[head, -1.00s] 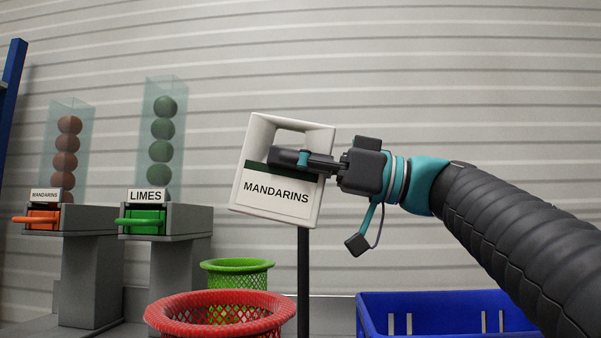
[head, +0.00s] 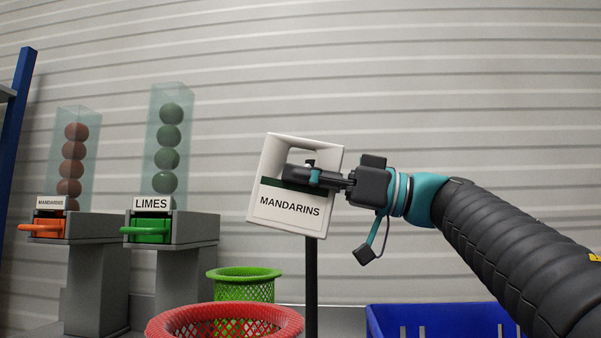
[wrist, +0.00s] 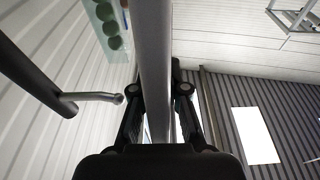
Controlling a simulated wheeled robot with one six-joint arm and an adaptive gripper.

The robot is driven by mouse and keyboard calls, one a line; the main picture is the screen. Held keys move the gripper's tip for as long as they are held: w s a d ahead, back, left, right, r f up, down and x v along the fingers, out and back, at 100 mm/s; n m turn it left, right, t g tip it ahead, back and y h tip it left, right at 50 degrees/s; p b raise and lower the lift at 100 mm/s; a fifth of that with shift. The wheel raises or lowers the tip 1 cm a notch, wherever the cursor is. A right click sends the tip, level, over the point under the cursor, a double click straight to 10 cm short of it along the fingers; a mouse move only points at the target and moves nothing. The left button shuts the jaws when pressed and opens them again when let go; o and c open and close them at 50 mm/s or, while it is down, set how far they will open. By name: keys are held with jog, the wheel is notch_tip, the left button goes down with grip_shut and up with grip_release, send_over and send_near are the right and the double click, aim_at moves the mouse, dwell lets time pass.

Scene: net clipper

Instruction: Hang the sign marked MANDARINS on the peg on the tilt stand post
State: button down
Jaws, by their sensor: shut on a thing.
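The white MANDARINS sign (head: 290,206) is a frame with an open window above its lettered face. It is tilted and held up in the middle of the head view. In the wrist view the sign (wrist: 155,50) shows edge-on between my gripper's fingers (wrist: 159,92). The dark post (head: 311,280) stands below and behind the sign, and a dark tip shows in the window. In the wrist view the post (wrist: 35,75) is at left. Its peg (wrist: 92,97) points toward the sign, its round end close to the left finger.
A red basket (head: 225,318) and a green basket (head: 245,273) stand left of the post. A blue crate (head: 440,309) is at right. Dispensers of mandarins (head: 75,150) and limes (head: 168,140) stand at left, with a blue upright (head: 17,130) beyond.

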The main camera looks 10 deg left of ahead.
jog(key=w+f+p, duration=0.1)
jog(key=w, duration=0.6)
jog(key=shift+w+a+f, duration=0.2)
jog(key=shift+w+f, duration=0.05)
jog(key=shift+f, duration=0.15)
dwell(0.6)
jog(key=shift+f, duration=0.1)
dwell(0.5)
jog(key=c, duration=1.1)
grip_release()
